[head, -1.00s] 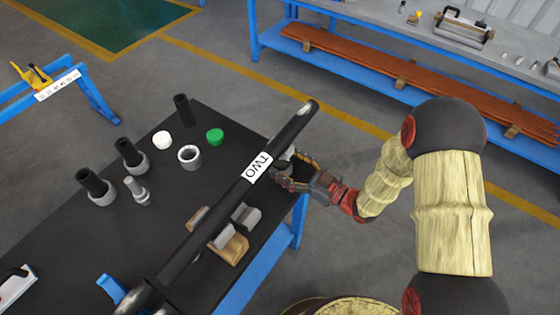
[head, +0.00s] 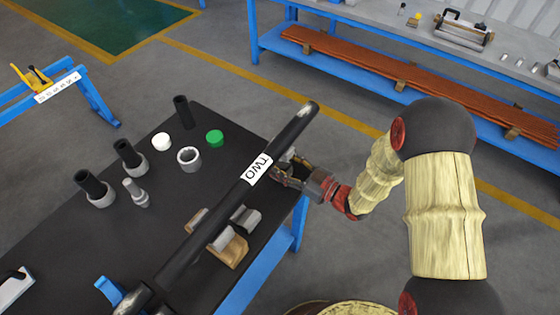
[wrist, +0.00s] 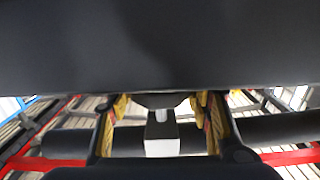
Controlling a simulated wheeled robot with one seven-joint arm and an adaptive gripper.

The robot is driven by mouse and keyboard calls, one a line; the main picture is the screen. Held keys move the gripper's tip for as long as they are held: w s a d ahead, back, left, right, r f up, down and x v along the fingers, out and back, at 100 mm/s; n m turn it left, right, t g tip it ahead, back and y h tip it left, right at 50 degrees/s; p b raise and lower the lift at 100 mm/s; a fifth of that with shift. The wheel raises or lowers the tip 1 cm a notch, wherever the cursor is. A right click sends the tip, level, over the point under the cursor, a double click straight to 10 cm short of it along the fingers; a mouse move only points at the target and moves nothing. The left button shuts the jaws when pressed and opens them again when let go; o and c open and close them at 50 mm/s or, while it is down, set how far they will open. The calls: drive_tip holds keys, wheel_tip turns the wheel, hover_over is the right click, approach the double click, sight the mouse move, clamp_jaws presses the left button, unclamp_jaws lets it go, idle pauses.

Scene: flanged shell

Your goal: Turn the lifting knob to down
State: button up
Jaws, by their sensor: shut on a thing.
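A long dark pipe (head: 228,200) with a white label (head: 257,168) lies slantwise along the table's right side. My gripper (head: 281,171) is at the pipe's right side, beside the label. In the wrist view my gripper's yellow fingers (wrist: 162,117) stand either side of a small light grey block (wrist: 162,137) on a short stem, which I take to be the lifting knob. The fingers are shut on it. The pipe's dark underside (wrist: 160,45) fills the top of the wrist view. The knob's contact faces and its turn position cannot be made out.
The black table (head: 150,228) holds a grey ring (head: 189,157), a green cap (head: 215,138), a white cap (head: 162,141) and several dark cylinders left of the pipe. A blue workbench (head: 330,36) stands behind.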

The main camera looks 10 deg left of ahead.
drive_tip(key=c, duration=0.5)
drive_tip(key=shift+n+g, duration=0.3)
drive_tip(key=shift+g, duration=0.1)
